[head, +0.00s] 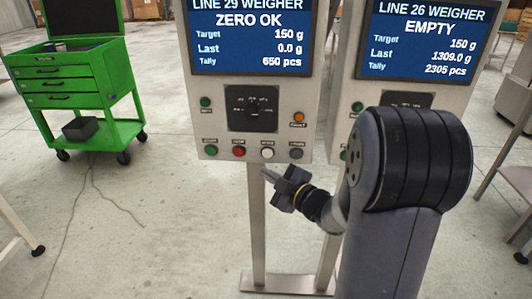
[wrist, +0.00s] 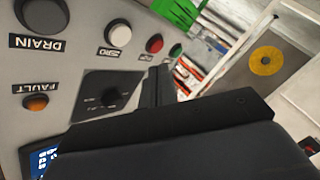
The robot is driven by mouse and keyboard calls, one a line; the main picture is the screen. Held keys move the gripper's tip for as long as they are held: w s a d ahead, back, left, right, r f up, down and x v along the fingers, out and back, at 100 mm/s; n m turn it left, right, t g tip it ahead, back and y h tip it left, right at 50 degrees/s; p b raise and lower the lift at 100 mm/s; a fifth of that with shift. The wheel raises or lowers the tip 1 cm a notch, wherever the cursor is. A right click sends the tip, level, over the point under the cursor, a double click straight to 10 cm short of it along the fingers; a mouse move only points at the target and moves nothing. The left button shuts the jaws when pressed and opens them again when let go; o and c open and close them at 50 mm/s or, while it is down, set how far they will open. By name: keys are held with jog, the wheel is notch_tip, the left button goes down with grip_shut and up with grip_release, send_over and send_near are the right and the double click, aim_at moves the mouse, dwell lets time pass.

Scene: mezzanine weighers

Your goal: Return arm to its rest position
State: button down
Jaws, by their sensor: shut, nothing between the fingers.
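My gripper (head: 269,175) is in front of the Line 29 weigher (head: 190,90), just below its row of buttons in the head view. Its fingers are shut with nothing between them. In the wrist view the gripper (wrist: 156,85) covers the lower middle, and the panel appears upside down. The Line 29 screen (head: 250,38) reads "ZERO OK", last 0.0 g, tally 650 pcs. The white button (head: 267,153) and red button (head: 239,152) show below the dial (head: 252,108). I cannot tell whether the fingers touch the panel, but they appear apart from it.
The Line 26 weigher (head: 344,60) stands at the right, its screen reading "EMPTY"; my arm hides part of it. A green tool trolley (head: 75,80) with a dark box (head: 80,128) on its shelf stands at the left.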

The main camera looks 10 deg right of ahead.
jog(key=p, duration=0.1)
jog(key=w+p, duration=0.1)
jog(key=shift+w+d+r+p, duration=0.15)
jog(key=shift+d+r+p, duration=0.05)
jog(key=shift+r+p, duration=0.1)
jog(key=shift+s+a+f+b, duration=0.1)
jog(key=shift+s+a+b, duration=0.2)
jog(key=shift+s, duration=0.55)
jog(key=shift+s+a+f+b, duration=0.1)
jog(key=shift+s+a+b, duration=0.2)
jog(key=shift+s, duration=0.5)
jog(key=shift+s+a+f+b, duration=0.1)
jog(key=shift+s+a+b, duration=0.15)
jog(key=shift+s, duration=0.6)
